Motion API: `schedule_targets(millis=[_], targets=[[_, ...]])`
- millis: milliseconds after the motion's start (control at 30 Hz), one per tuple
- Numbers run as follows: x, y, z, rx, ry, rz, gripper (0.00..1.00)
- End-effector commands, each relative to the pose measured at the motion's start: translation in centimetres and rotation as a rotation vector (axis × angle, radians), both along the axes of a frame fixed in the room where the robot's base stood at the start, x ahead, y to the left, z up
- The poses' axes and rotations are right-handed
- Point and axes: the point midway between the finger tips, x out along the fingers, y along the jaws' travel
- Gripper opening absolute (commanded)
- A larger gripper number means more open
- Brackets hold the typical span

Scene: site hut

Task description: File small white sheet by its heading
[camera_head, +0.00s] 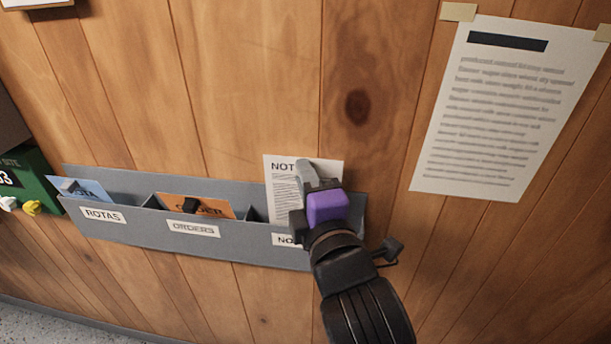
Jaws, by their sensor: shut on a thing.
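A small white sheet (281,183) with a heading that begins "NOT" stands upright at the right compartment of the grey wall rack (135,226). My gripper (305,178) is shut on the sheet, in front of its middle, and hides part of its heading and text. The sheet's lower edge is behind the rack's front wall or my gripper; I cannot tell how deep it sits. The rack's labels read "ROTAS" (103,215) at left, "ORDERS" (193,229) in the middle and one beginning "NO" (284,240) at right, partly covered by my gripper.
A blue sheet (92,189) stands in the left compartment and an orange sheet (219,207) in the middle one. A large printed notice (500,120) is taped to the wooden wall at right. A green box (30,175) is at the far left. The wall above the rack is clear.

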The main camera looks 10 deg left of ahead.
Motion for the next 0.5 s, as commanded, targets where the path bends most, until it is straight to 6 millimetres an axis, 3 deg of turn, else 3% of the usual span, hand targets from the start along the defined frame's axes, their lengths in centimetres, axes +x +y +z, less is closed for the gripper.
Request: schedule_targets(millis=[500], targets=[[0.0, 0.0, -1.9, 0.0, 0.001, -0.001, 0.0]])
